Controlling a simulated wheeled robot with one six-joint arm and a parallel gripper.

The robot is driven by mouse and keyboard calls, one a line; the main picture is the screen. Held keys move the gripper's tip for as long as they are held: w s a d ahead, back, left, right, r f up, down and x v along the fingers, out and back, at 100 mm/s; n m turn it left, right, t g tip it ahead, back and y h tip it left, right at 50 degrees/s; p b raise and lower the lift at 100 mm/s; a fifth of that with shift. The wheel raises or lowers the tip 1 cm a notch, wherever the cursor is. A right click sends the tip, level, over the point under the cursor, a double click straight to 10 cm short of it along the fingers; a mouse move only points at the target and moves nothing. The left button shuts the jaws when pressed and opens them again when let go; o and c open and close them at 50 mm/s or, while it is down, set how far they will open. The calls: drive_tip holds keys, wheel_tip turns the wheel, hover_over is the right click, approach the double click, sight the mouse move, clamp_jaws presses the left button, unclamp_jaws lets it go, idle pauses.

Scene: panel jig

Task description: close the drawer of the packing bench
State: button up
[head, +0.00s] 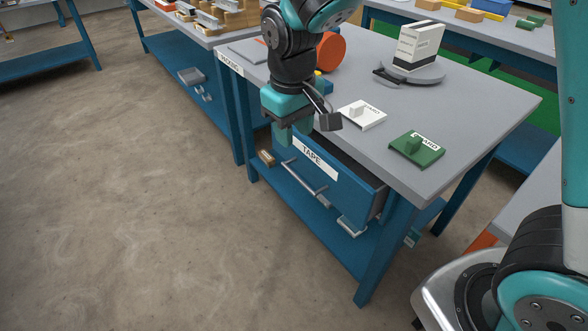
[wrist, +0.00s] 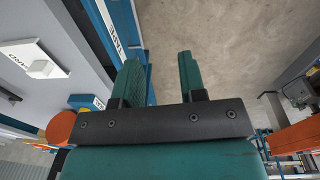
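The packing bench (head: 465,115) has a grey top and blue legs. Its blue drawer (head: 345,186), labelled TAPE, stands open, with a dark gap showing behind its front. A grey bar handle (head: 304,176) runs along the drawer front. My gripper (head: 283,136) points down at the drawer's left end, near the top of its front. In the wrist view my green fingers (wrist: 160,62) are apart with nothing between them. The drawer front (wrist: 120,35) shows there as a blue strip, partly behind the left finger. I cannot tell whether they touch.
On the bench lie a white plate (head: 362,114), a green plate (head: 417,148), an orange round thing (head: 331,51) and a grey turntable (head: 425,74) bearing a white box (head: 419,42). A neighbouring blue bench (head: 165,52) stands behind at the left. The floor (head: 110,210) at the left is clear.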

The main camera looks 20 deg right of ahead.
drive_tip(key=w+f+m+h+p, duration=0.1)
drive_tip(key=w+f+h+p, duration=0.15)
drive_tip(key=w+f, duration=0.45)
drive_tip(key=b, duration=0.2)
approach(300, 179)
drive_tip(key=shift+h, duration=0.25)
drive_tip(key=x, duration=0.8)
drive_tip(key=shift+a+f, duration=0.2)
clamp_jaws()
